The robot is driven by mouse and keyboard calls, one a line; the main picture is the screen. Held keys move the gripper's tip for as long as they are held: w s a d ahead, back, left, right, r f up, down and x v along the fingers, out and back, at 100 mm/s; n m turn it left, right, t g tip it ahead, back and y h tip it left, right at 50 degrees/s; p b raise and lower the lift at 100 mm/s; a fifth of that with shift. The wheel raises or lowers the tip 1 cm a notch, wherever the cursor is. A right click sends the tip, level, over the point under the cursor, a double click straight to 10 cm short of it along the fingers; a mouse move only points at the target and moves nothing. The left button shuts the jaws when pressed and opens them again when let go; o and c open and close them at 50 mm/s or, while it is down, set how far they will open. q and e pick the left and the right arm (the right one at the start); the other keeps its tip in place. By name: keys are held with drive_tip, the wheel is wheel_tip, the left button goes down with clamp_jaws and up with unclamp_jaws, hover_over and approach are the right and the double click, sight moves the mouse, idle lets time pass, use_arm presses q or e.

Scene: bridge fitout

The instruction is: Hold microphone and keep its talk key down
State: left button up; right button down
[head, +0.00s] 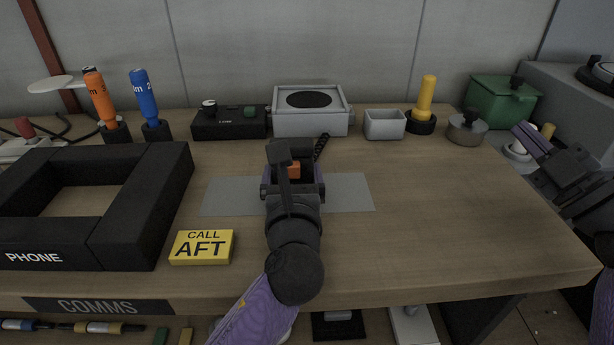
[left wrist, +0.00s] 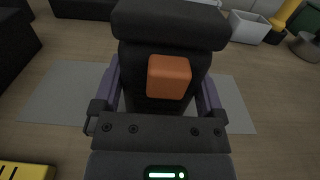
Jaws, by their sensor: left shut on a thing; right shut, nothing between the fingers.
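The microphone is a black block with a wide head (left wrist: 170,25) and an orange talk key (left wrist: 168,76) on the face toward the left wrist camera. My left gripper (head: 292,184) is shut on the microphone, with a purple finger on each side of its body, over the grey mat (head: 347,192). The orange key (head: 293,170) also shows in the head view, partly hidden by my wrist. No finger covers the key in the left wrist view; I cannot tell whether it is down. My right gripper (head: 531,147) is shut and empty near the table's right edge.
A black frame marked PHONE (head: 120,220) lies at left, beside a yellow CALL AFT block (head: 202,247). Along the back stand orange (head: 100,98) and blue (head: 145,95) handles, a grey box (head: 310,122), a white bin (head: 384,124) and a yellow handle (head: 425,98). The table's right front is clear.

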use_arm(q)
drive_tip(key=shift+f, duration=0.15)
use_arm(e)
drive_tip(key=a+n+g+y, duration=0.9)
drive_tip(key=a+n, duration=0.3)
drive_tip(key=a, duration=0.2)
drive_tip(key=n+g, duration=0.6)
drive_tip(key=g, duration=0.1)
approach(292, 170)
drive_tip(key=shift+s+d+f, duration=0.25)
drive_tip(key=shift+s+d, duration=0.7)
drive_tip(key=shift+s, duration=0.05)
drive_tip(key=x, duration=1)
drive_tip(key=shift+r, duration=0.15)
